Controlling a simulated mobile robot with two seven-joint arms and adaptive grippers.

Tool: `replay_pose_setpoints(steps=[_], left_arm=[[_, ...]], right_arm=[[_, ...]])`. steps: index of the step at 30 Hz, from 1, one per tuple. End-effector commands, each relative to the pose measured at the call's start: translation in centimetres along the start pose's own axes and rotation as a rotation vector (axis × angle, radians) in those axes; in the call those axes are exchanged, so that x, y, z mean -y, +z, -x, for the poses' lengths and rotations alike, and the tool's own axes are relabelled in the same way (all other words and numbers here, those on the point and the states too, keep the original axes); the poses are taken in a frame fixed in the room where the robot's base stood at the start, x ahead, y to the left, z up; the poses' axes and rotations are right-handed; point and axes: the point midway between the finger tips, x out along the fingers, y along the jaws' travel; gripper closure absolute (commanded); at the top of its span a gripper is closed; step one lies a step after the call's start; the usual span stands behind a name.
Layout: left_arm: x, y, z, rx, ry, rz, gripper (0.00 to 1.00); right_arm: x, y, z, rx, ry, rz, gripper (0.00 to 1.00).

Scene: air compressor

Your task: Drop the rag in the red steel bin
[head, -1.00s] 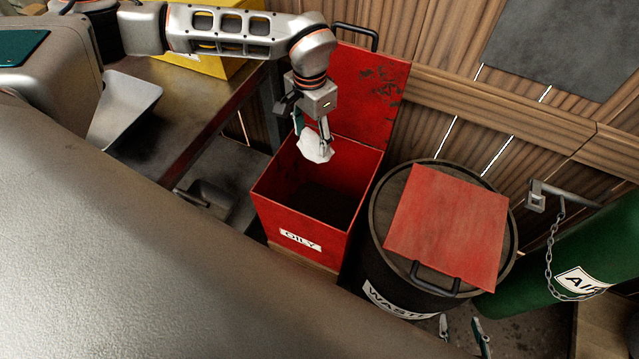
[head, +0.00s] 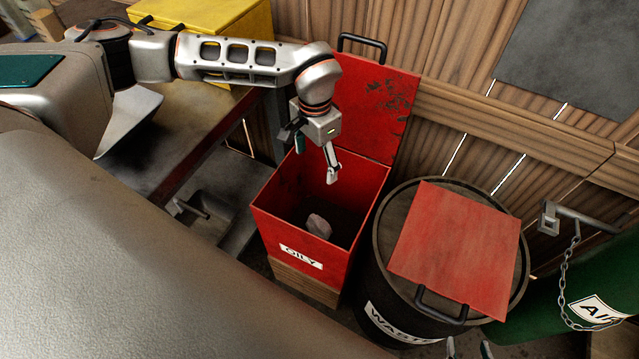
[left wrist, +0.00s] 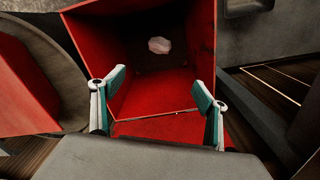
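The red steel bin (head: 317,255), labelled "OILY", stands with its lid (head: 372,105) raised against the wall. The crumpled pale rag (head: 319,225) is inside the bin, low down; in the left wrist view the rag (left wrist: 160,45) shows against the dark inside, clear of the fingers. My left gripper (head: 316,162) is above the bin's opening. In the left wrist view my left gripper (left wrist: 160,90) has its green-padded fingers wide apart with nothing between them. My right gripper (head: 468,348) shows only as fingertips at the bottom edge, apart from each other.
A black waste drum (head: 375,310) with a red square panel (head: 457,245) on top stands right of the bin. A green air cylinder (head: 545,290) with a chain is farther right. A workbench (head: 175,130) with a yellow box (head: 255,35) lies left.

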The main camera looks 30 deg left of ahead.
Motion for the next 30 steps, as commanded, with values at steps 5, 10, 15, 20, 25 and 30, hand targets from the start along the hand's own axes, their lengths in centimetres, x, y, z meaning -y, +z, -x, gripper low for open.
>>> replay_pose_setpoints(steps=[5,10,15,20,25,30], left_arm=[[0.0,0.0,0.1,0.0,0.0,0.0,0.26],[0.0,-0.1,1.7,-0.004,-0.002,-0.002,0.26],[0.1,-0.1,5.0,-0.006,-0.002,-0.001,0.26],[0.1,-0.1,8.1,-0.004,-0.002,-0.001,0.26],[0.1,-0.1,10.5,-0.003,-0.002,-0.001,0.26],[0.0,0.0,11.7,-0.001,-0.001,0.0,0.26]], right_arm=[[0.5,0.4,0.1,0.009,-0.004,-0.012,0.6],[0.3,0.2,0.1,0.005,-0.002,-0.008,0.6],[0.2,0.1,0.1,0.003,0.0,-0.006,0.6],[0.1,0.1,0.1,0.003,0.0,-0.005,0.6],[0.1,0.1,0.0,0.002,0.0,-0.005,0.6],[0.1,0.1,0.0,0.002,0.0,-0.004,0.6]])
